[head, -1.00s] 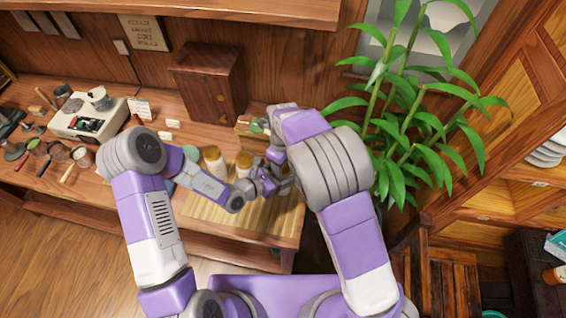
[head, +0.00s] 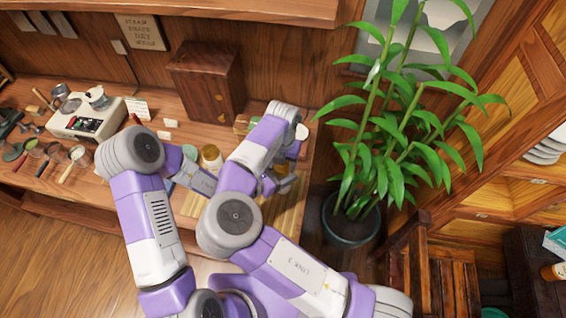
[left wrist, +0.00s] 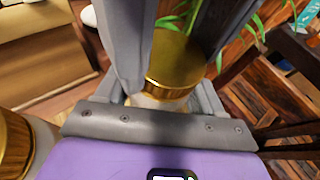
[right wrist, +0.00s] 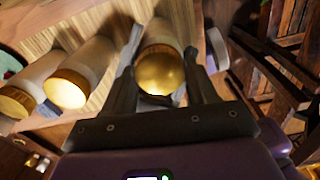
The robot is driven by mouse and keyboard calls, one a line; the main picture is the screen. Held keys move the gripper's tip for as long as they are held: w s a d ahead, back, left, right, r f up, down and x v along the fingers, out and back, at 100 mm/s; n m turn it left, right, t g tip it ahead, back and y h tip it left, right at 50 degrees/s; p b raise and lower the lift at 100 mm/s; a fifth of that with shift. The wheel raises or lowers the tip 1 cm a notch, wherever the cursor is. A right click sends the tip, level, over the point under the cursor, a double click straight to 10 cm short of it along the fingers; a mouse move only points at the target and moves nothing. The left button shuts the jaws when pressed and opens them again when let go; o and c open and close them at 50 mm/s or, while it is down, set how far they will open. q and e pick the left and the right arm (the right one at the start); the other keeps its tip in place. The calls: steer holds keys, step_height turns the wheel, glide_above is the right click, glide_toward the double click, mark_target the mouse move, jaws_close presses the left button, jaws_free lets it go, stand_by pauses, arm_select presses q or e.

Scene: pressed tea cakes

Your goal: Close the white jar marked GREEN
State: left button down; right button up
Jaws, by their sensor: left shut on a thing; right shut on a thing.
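A white jar with a gold lid (right wrist: 160,68) stands between the fingers of my right gripper (right wrist: 164,62), which is shut on it. In the left wrist view a gold-lidded white jar (left wrist: 174,65) is between the fingers of my left gripper (left wrist: 172,55), which is shut on it. I cannot tell for certain whether both hold the same jar. Its lid looks seated, but any gap is too small to tell. No GREEN marking is readable. In the head view my right forearm hides most of both grippers; a bit of gold lid (head: 282,168) shows beside the right one.
Two other gold-lidded jars, one nearer (right wrist: 72,82) and one farther left (right wrist: 25,93), stand close by. One jar (head: 212,158) shows in the head view. A wooden cabinet (head: 207,82) stands behind. A potted plant (head: 352,218) is right of the table.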

steer(key=shift+w+d+r, duration=0.1)
steer(key=shift+d, duration=0.05)
steer(key=o, duration=0.8)
steer(key=shift+o, duration=1)
steer(key=shift+a+r, duration=0.2)
steer(key=shift+r, duration=2.1)
steer(key=shift+c, duration=0.5)
